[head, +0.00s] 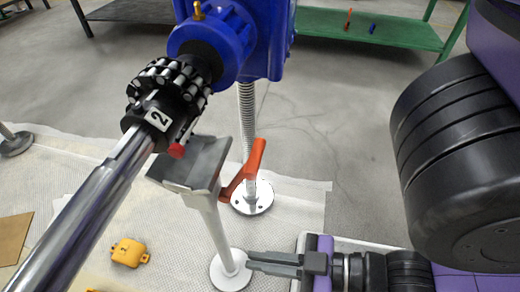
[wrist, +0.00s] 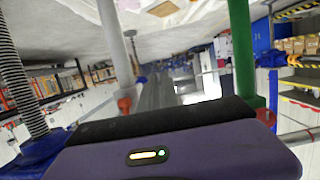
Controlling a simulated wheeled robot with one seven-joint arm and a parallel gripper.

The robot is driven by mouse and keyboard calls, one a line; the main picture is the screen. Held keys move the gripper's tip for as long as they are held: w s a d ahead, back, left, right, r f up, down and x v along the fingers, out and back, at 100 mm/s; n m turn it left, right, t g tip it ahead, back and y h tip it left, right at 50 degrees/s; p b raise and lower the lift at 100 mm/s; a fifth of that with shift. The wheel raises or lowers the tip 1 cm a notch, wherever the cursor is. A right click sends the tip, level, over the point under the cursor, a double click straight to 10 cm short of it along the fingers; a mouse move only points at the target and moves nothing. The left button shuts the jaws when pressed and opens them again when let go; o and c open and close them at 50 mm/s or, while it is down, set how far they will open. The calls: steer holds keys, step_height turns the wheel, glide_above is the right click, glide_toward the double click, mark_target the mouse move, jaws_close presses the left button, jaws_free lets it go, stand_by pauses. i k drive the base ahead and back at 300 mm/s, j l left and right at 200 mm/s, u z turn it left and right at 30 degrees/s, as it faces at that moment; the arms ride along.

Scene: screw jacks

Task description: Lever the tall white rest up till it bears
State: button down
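The tall white rest (head: 214,232) stands upright in the head view. Its grey cradle head (head: 197,160) is beside and below the steel shaft (head: 105,190), and its round white foot (head: 231,271) is on the matting. An orange-red lever (head: 243,172) sticks up to the right of the head. My gripper (head: 248,263) is low, its grey fingers pointing left at the bottom of the post, well below the lever. I cannot tell whether the fingers touch the post or how far apart they are. A white post (wrist: 113,45) shows in the wrist view with a red part (wrist: 124,104).
A threaded screw jack (head: 247,115) under the blue housing (head: 225,40) stands just behind the lever. A yellow box (head: 130,253) lies on the matting at left. A green bench (head: 370,30) is at the back. A green post (wrist: 240,50) shows in the wrist view.

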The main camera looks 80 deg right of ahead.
mark_target(249, 171)
steer(key=k+l, duration=0.25)
steer(key=k, duration=0.25)
steer(key=k+l, duration=0.25)
steer(key=k, duration=0.25)
